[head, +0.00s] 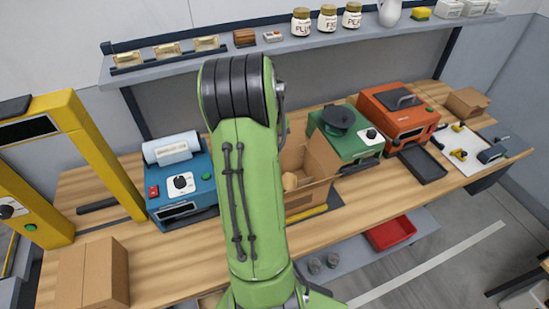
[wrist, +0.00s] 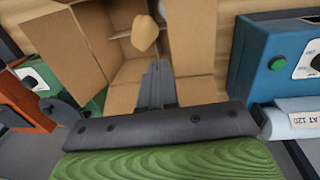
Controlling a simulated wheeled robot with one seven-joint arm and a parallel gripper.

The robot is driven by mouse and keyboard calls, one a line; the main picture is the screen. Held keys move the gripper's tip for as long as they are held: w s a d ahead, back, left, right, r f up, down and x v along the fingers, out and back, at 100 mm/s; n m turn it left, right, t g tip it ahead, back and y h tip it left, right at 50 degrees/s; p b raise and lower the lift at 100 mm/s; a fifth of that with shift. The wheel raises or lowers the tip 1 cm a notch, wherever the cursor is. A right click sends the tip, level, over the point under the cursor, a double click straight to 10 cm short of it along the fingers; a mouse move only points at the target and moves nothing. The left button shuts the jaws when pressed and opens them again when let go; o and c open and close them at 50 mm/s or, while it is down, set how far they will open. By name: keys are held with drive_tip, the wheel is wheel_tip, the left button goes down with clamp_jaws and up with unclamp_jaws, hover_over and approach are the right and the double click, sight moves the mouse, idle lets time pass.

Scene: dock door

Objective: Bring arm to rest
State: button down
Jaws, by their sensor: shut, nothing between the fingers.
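My green arm stretches up the middle of the head view and hides my gripper there. In the wrist view my gripper (wrist: 157,84) points up the picture, its two dark fingers together with nothing between them. The fingers show in front of an open cardboard box (wrist: 201,40), which also stands on the bench in the head view (head: 318,163), partly hidden by my arm. Whether the fingers touch the box cannot be told.
On the wooden bench (head: 150,262) stand a blue machine (head: 190,160), a green machine (head: 352,147), an orange machine (head: 405,115) and a yellow frame (head: 95,150). A closed carton (head: 105,270) is front left. A shelf (head: 290,48) with jars runs above.

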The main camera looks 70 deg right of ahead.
drive_tip(key=r, duration=0.5)
drive_tip(key=shift+w+a+r, duration=0.25)
drive_tip(key=shift+w+r, duration=0.05)
drive_tip(key=shift+r, duration=0.05)
drive_tip(key=shift+w, duration=0.1)
